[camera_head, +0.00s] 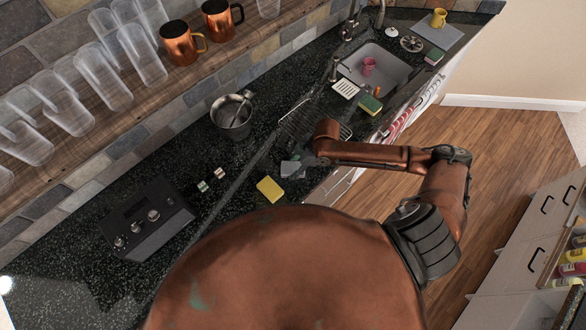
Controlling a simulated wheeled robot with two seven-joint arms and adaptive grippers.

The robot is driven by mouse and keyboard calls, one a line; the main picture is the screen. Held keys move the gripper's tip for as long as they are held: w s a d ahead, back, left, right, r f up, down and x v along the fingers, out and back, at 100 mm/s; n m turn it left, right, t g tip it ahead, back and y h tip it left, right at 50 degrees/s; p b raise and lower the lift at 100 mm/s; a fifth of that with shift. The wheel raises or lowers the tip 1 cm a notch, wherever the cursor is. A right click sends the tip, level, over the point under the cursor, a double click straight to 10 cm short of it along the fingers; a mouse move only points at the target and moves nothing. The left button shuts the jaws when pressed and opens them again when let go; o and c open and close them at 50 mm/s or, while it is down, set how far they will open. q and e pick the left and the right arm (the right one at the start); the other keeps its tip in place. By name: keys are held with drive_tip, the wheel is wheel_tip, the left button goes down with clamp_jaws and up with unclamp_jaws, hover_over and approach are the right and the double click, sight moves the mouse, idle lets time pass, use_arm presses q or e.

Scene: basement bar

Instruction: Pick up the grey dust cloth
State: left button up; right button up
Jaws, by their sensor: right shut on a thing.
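My right gripper (303,158) is over the dark speckled counter, at the end of my copper-coloured arm. It is shut on the grey dust cloth (290,169), a small crumpled piece that shows at its fingertips. The wrist hides part of the cloth and of the fingers. I cannot tell whether the cloth still touches the counter. My left gripper is not in view.
A yellow sponge (270,189) lies close below the cloth. A wire rack (300,120) is just above the gripper. A metal pot (232,115), a black box with knobs (147,220) and a sink (375,72) with a pink cup (368,66) stand around.

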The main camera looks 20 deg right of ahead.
sight(290, 168)
drive_tip(key=shift+c, duration=0.6)
drive_tip(key=shift+r+b, duration=0.15)
drive_tip(key=shift+b, duration=0.2)
drive_tip(key=r, duration=0.2)
drive_tip(key=r+b, duration=0.1)
drive_tip(key=shift+s+r, duration=0.2)
drive_tip(key=shift+r, duration=0.2)
drive_tip(key=s+a+r+p, duration=0.1)
drive_tip(key=s+r+p, duration=0.7)
drive_tip(key=s, duration=0.5)
drive_tip(key=shift+s+a+r+p, duration=0.25)
drive_tip(key=shift+a+r+p, duration=0.15)
drive_tip(key=shift+r, duration=0.3)
